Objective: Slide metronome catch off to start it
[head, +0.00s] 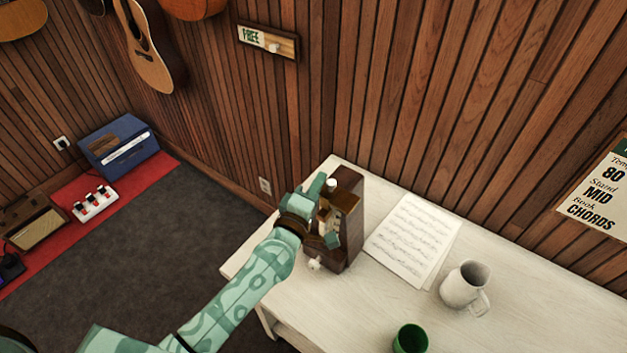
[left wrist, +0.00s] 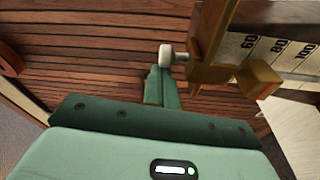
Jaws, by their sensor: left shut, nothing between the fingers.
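The metronome (head: 350,225) is a dark wooden box standing upright at the left end of the white table. Its number scale shows in the left wrist view (left wrist: 275,50). There a brass-coloured piece (left wrist: 212,70) lies across the scale, with a white knob (left wrist: 166,55) at its left end; I take this to be the catch. My left gripper (head: 322,212) is at the metronome's front and hides part of it. Its shut, empty fingers (left wrist: 158,82) are right beside the white knob; I cannot tell whether they touch. My right gripper is not in view.
Sheet music (head: 412,238) lies right of the metronome. A white jug (head: 462,287) and a green cup (head: 410,339) stand further right and nearer. A second white knob (head: 314,264) sits low on the metronome. The plank wall (head: 430,100) is close behind the table.

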